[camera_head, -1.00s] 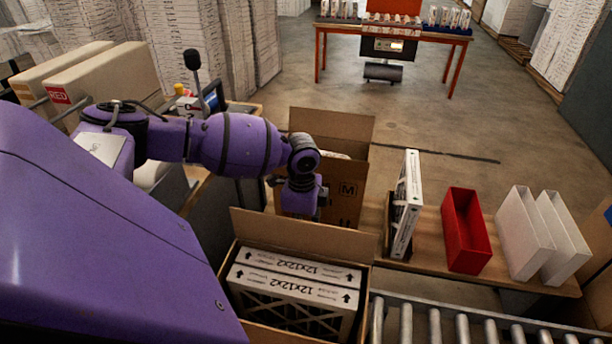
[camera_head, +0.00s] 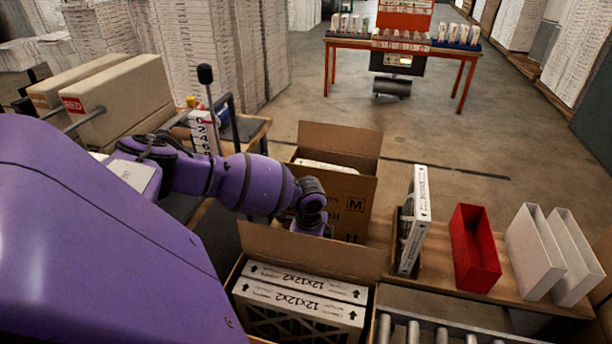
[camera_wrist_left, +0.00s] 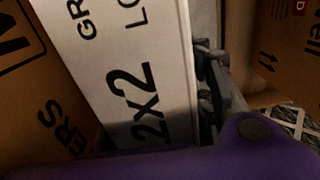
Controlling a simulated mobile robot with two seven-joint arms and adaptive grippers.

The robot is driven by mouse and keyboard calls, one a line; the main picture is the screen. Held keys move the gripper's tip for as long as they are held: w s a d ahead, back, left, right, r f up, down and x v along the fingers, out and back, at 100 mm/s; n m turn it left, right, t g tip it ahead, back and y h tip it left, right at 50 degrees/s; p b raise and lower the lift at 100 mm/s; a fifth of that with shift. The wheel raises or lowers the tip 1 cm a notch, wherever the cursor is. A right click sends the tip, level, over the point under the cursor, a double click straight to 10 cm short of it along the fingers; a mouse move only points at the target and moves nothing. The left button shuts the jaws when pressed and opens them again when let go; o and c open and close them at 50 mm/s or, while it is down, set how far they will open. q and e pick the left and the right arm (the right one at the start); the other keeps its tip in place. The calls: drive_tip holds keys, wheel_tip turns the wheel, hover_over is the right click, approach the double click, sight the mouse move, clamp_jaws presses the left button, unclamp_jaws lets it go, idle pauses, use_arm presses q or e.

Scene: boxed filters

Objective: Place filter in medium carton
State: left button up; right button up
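The carton marked M (camera_head: 358,207) stands open at the back, with a white filter top (camera_head: 325,166) inside it. The carton nearer me (camera_head: 315,250) is open and holds white filters marked 12x12x2 (camera_head: 298,305). My left arm reaches down between the cartons; its gripper is hidden behind the near carton's raised flap. In the left wrist view a white filter (camera_wrist_left: 125,75) marked 2x2 stands close to the camera, beside brown board marked M (camera_wrist_left: 25,75). My left gripper's dark finger (camera_wrist_left: 210,85) lies along the filter's right edge. The other finger is hidden. My right gripper is not in view.
A white filter (camera_head: 418,205) stands upright in a holder on the wooden bench, beside a red bin (camera_head: 474,250) and white bins (camera_head: 535,252). Conveyor rollers (camera_head: 442,333) run along the front right. A red-legged table (camera_head: 400,42) stands far behind clear floor.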

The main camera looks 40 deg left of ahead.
use_arm(q)
clamp_jaws()
